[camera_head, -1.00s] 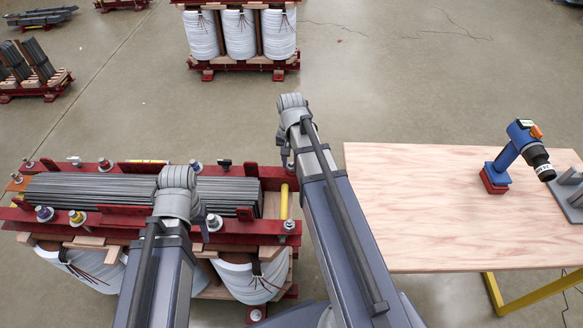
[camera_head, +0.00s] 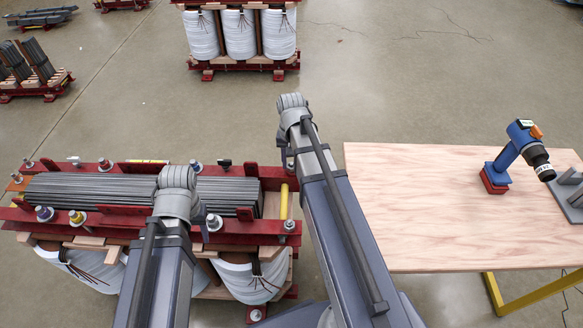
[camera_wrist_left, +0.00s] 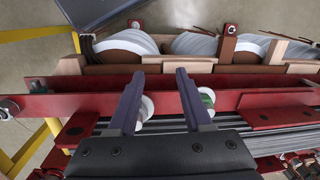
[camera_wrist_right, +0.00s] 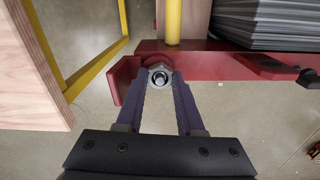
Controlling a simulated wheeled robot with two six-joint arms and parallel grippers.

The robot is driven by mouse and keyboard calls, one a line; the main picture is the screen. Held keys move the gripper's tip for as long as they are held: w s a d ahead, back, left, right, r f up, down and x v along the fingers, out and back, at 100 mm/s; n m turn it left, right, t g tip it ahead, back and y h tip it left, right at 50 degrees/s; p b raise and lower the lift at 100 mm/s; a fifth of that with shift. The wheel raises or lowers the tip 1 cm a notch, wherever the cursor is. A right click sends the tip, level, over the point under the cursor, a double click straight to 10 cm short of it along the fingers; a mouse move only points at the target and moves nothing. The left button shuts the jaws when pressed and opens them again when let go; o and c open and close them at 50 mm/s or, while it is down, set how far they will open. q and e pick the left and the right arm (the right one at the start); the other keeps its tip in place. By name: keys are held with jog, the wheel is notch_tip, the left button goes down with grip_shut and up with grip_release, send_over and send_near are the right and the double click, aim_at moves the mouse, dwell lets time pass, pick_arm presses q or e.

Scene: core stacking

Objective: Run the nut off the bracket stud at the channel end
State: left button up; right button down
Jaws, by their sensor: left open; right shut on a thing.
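In the right wrist view, a grey nut (camera_wrist_right: 160,68) sits on a stud (camera_wrist_right: 158,78) at the red bracket at the channel's end. My right gripper (camera_wrist_right: 161,80) is shut on the nut, with one finger on either side. The red channel (camera_wrist_right: 215,64) runs off to the right. In the head view my right wrist hides the nut. My left gripper (camera_wrist_left: 158,72) is open and empty in the left wrist view. Its fingers are over the red clamp beam (camera_wrist_left: 70,105), near a white washer (camera_wrist_left: 147,108) and a green-and-white one (camera_wrist_left: 207,98).
The dark laminated core (camera_head: 90,188) lies between red beams above white coils (camera_head: 250,277). A yellow bar (camera_wrist_right: 173,22) stands by the bracket. The wooden table (camera_head: 420,215) on the right carries a blue power tool (camera_head: 507,160); its left part is clear.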

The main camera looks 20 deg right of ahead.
aim_at(291, 164)
jog(key=shift+n, duration=0.7)
jog(key=shift+r, duration=0.2)
jog(key=shift+r+p, duration=2.6)
jog(key=shift+p, duration=0.2)
jog(key=shift+f, duration=0.1)
